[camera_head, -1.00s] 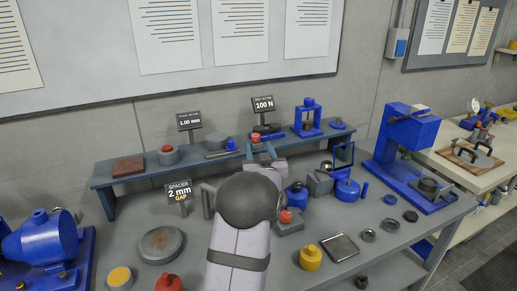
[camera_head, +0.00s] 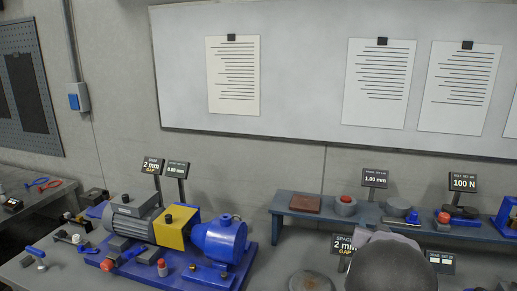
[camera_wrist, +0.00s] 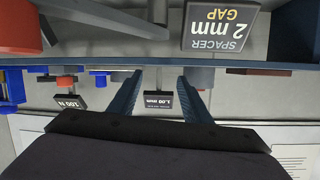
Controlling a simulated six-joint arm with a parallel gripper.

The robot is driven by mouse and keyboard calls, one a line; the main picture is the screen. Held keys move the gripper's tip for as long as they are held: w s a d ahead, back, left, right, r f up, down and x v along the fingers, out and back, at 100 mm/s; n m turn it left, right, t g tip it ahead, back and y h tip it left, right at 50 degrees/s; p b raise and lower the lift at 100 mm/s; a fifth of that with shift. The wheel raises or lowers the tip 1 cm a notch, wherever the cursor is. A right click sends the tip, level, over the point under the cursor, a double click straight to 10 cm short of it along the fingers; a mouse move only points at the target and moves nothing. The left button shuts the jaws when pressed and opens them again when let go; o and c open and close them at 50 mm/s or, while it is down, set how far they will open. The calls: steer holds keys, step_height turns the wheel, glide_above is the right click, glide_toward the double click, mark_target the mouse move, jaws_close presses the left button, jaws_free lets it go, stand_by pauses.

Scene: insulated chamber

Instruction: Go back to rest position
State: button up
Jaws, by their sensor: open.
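My gripper shows in the wrist view (camera_wrist: 160,97) as two dark blue fingers set well apart, open, with nothing held between them.
A "SPACER 2 mm GAP" sign (camera_wrist: 222,27) stands near the gripper. A raised shelf (camera_head: 330,214) holds small parts and signs. A blue and yellow motor-pump unit (camera_head: 180,228) stands on the bench at left. A round grey disc (camera_head: 311,282) lies on the bench.

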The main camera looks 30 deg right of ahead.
steer(key=w+a+f+n+g+y+p, duration=0.1)
steer(key=w+a+f+y, duration=0.15)
steer(key=a, duration=0.55)
steer(key=w+a+f+n+y, duration=0.1)
steer(key=w+a+y, duration=0.15)
steer(key=a, duration=0.55)
steer(key=s+a+f+n+g+y, duration=0.1)
steer(key=s+a+f+n, duration=0.1)
steer(key=a, duration=0.6)
steer(key=s+a+f+n+g+y+p, duration=0.1)
steer(key=s+a+f+n+g+y, duration=0.1)
steer(key=a, duration=0.6)
steer(key=s+a+f+n+g+y+p, duration=0.1)
steer(key=s+a+f+n+g, duration=0.1)
steer(key=a, duration=0.6)
steer(key=shift+s+a+f, duration=0.4)
steer(key=shift+s+f, duration=0.15)
steer(key=s+a+f+n+g+y+p, duration=0.1)
steer(key=s+a+n+g, duration=0.2)
steer(key=s+a, duration=0.6)
steer(key=shift+s+g+y, duration=0.4)
steer(key=shift+s, duration=0.2)
